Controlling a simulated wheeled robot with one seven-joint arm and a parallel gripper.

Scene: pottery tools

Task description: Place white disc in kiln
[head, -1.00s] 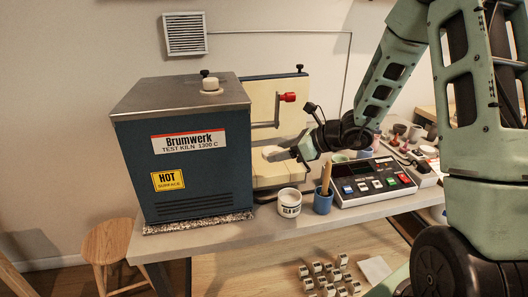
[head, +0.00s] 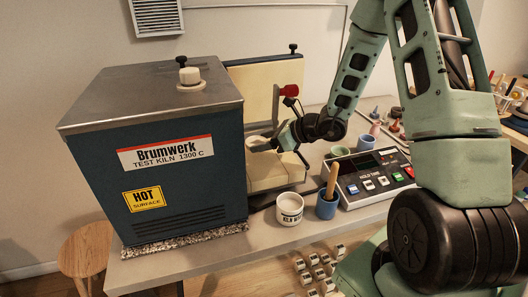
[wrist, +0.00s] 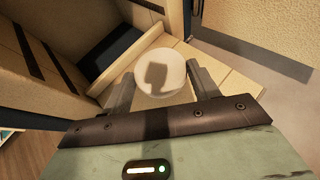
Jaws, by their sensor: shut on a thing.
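The white disc (wrist: 160,72) is held between the two fingers of my gripper (wrist: 163,80) in the wrist view. A dark shadow falls across its face. In the head view, my gripper (head: 272,145) is at the kiln's open side, with the pale disc (head: 256,142) at its tip. The kiln (head: 160,200) is a dark blue box with a grey top, and its door (head: 262,82) stands open behind. In the wrist view, cream brick with dark slots (wrist: 62,68) lies left of the disc. The chamber's inside is hidden in the head view.
A white cup (head: 289,210), a blue cup (head: 326,207) with a wooden handle in it, and a control box (head: 372,178) stand in front of and right of my gripper. A red door handle (head: 289,91) sticks out above it.

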